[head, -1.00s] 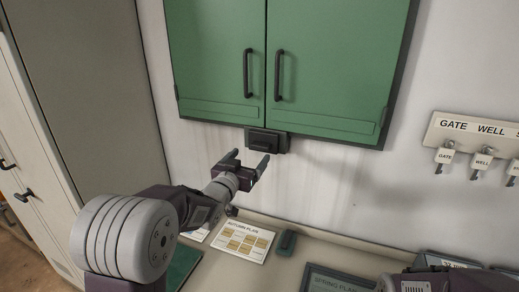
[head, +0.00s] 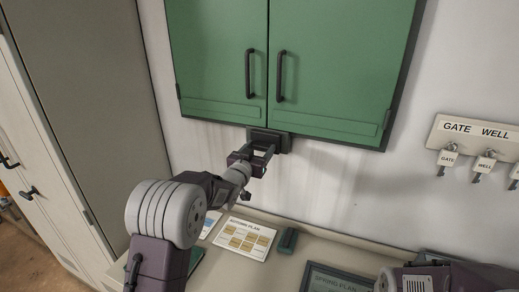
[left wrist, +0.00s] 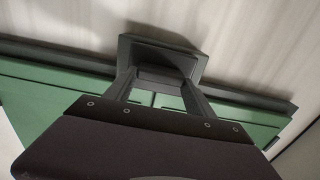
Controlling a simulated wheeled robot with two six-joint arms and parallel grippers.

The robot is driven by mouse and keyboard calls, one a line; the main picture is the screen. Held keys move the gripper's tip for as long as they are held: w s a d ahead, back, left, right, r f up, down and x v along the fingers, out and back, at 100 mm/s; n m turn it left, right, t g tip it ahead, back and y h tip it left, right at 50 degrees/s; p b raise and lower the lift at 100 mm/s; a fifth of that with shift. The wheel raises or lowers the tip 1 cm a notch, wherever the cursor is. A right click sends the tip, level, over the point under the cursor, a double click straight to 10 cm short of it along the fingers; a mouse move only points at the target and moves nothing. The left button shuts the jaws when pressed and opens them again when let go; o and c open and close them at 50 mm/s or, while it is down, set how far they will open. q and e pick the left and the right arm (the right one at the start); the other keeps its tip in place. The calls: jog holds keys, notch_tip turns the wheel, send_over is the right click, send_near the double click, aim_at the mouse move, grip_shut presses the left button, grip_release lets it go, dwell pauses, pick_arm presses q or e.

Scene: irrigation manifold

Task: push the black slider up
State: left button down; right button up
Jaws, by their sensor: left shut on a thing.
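The black slider (left wrist: 160,75) is a small dark block on a dark plate (left wrist: 165,50) under the bottom edge of the green cabinet. In the head view the plate (head: 284,143) shows at the cabinet's lower edge, and my gripper partly hides the slider. My left gripper (head: 262,149) reaches up to the plate from below left. In the left wrist view its two fingers (left wrist: 158,82) stand on either side of the slider, shut on it. Of my right arm only a part shows at the lower right of the head view; its gripper is out of view.
The green cabinet (head: 325,60) with two black handles hangs above. A counter (head: 345,262) below holds a plan card (head: 245,238), a dark green block (head: 288,240) and a framed plan (head: 335,280). A key rack (head: 475,130) hangs at the right. A tall grey cabinet (head: 85,90) stands at the left.

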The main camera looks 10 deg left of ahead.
pick_arm(q)
notch_tip(320, 180, up, 5)
jog(key=p, duration=0.2)
jog(key=shift+r+p, duration=0.1)
jog(key=shift+p, duration=0.2)
jog(key=shift+c, duration=1.6)
grip_release()
jog(key=shift+s, duration=0.15)
jog(key=b, duration=0.4)
send_near(259, 136)
jog(key=s+d+r, duration=0.1)
jog(key=s+r, duration=0.2)
jog(key=s, duration=0.1)
jog(key=shift+d, duration=0.1)
